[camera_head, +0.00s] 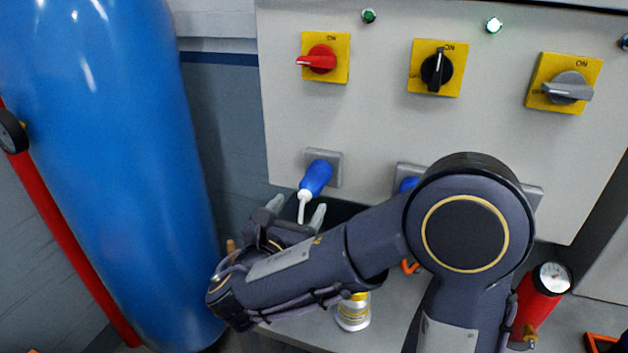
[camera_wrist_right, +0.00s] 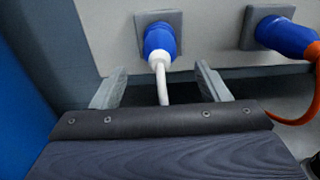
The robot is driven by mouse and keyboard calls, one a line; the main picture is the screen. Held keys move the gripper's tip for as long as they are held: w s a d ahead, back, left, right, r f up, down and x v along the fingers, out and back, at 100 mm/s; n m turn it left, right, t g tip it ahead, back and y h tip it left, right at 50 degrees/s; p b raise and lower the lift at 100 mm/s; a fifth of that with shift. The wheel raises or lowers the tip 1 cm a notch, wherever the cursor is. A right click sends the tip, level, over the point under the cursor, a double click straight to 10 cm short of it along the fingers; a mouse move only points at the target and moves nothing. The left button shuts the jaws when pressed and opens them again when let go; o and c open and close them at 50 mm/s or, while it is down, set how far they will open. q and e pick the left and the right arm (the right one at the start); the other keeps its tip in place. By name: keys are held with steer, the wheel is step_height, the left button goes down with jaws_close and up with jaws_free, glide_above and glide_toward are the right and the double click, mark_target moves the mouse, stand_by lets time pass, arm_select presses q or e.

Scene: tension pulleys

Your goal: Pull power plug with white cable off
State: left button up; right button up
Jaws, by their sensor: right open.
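The blue power plug (camera_head: 316,177) with a white cable sits in a grey socket on the panel, below the red switch. It also shows in the right wrist view (camera_wrist_right: 159,40), with its white cable (camera_wrist_right: 163,85) hanging down. My right gripper (camera_head: 297,212) is open just below and in front of this plug. In the right wrist view my right gripper (camera_wrist_right: 158,80) has its two fingers on either side of the white cable, apart from it. The plug body is above the fingertips. My left gripper is not in view.
A second blue plug (camera_wrist_right: 283,35) with an orange cable sits to the right, partly hidden by my right arm in the head view. A large blue cylinder (camera_head: 110,150) stands at left. A white-and-yellow bottle (camera_head: 353,313) and a red extinguisher (camera_head: 537,300) stand below the panel.

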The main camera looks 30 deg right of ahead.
mark_target(311, 186)
steer(key=shift+s+a+r, duration=0.2)
steer(key=shift+a, duration=0.05)
steer(key=shift+x, duration=4.6)
steer(key=c, duration=1.3)
steer(key=shift+a, duration=0.1)
steer(key=shift+s+a+f, duration=0.1)
steer(key=shift+v, duration=2.8)
